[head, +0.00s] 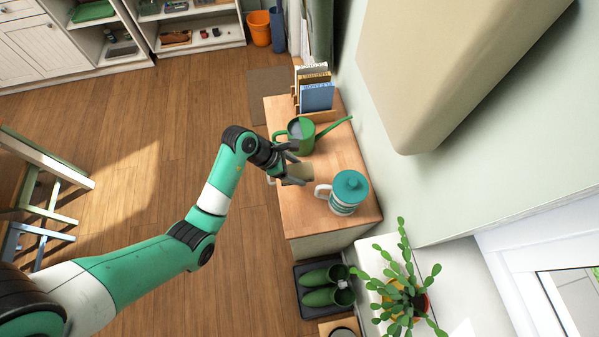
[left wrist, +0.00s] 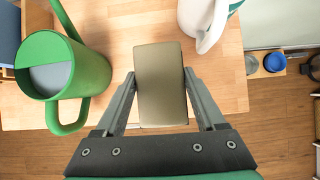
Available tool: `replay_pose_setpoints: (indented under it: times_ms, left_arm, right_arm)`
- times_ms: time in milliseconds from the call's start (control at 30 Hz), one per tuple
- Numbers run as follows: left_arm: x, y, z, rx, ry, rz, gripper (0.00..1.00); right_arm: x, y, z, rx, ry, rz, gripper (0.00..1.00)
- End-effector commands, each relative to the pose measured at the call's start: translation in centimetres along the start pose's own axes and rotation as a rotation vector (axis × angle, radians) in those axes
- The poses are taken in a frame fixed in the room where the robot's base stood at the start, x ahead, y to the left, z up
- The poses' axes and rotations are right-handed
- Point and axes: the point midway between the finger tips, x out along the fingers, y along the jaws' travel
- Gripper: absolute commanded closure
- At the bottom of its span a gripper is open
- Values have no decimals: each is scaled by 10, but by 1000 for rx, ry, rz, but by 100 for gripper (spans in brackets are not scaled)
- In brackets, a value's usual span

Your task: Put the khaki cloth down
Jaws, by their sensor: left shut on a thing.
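The khaki cloth (head: 299,173) is a small, flat, folded rectangle over the wooden cabinet top (head: 334,160), between the green watering can and the lidded white and green jug. My left gripper (head: 287,170) is shut on it. In the left wrist view the khaki cloth (left wrist: 160,88) lies lengthwise between the two fingers of my left gripper (left wrist: 159,80), with wood below it. I cannot tell whether the cloth touches the cabinet top. My right gripper is not in view.
The green watering can (head: 300,134) stands just beyond the cloth, its spout pointing right. The jug (head: 347,193) stands on the near side. Books in a rack (head: 316,95) fill the far end. A cactus (head: 400,290) and green shoes (head: 326,287) are nearer.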

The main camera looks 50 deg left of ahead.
Motion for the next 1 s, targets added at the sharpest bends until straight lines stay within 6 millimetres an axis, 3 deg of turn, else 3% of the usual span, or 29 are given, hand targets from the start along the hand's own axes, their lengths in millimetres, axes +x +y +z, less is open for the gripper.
replay_pose_setpoints:
  times_ms: [33, 100, 367, 600, 967, 1000]
  left_arm:
    - [15, 8, -6, -3, 1, -1, 73]
    - [25, 16, -8, -2, 0, 0, 73]
    - [35, 25, -8, 0, -1, 1, 73]
    - [65, 28, -26, -1, 1, 0, 73]
    - [68, 28, -28, 0, 0, 1, 73]
    - [67, 28, -28, 0, 0, 1, 23]
  right_arm:
    - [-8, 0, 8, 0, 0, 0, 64]
    - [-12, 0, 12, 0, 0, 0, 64]
    - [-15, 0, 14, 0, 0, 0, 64]
    - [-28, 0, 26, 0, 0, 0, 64]
    - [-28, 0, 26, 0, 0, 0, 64]
    - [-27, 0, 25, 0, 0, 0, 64]
